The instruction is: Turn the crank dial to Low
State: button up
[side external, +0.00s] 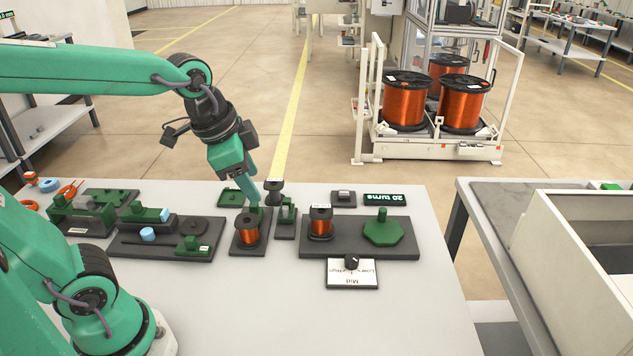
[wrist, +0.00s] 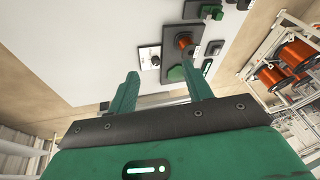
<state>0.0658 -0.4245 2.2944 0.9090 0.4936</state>
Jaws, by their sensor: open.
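The dial is a black knob (side external: 352,262) on a white label plate (side external: 352,281) in front of the dark winder base. The plate reads Mid, with Low and High smaller, upside down in the side view. The knob's exact pointing is too small to tell. The plate also shows in the wrist view (wrist: 147,57), beyond my fingertips. My gripper (side external: 252,194) is open and empty, well to the left of the dial and behind it, by a copper spool. In the wrist view its two fingers (wrist: 160,71) are spread apart.
Right of the knob stands a green octagonal crank disc (side external: 383,233) with a peg, beside a copper spool (side external: 320,224). Another copper spool (side external: 248,229) stands on a small base below my gripper. Green and black fixtures fill the left of the table. The front of the table is clear.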

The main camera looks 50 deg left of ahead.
jog(key=shift+s+a+n, duration=0.15)
jog(key=shift+s+n, duration=0.25)
jog(key=shift+s, duration=0.05)
jog(key=s+a+n+t, duration=0.1)
jog(key=s+n, duration=0.4)
jog(key=shift+s+a+f+n, duration=0.15)
jog(key=shift+s+a+n, duration=0.15)
jog(key=shift+s, duration=0.1)
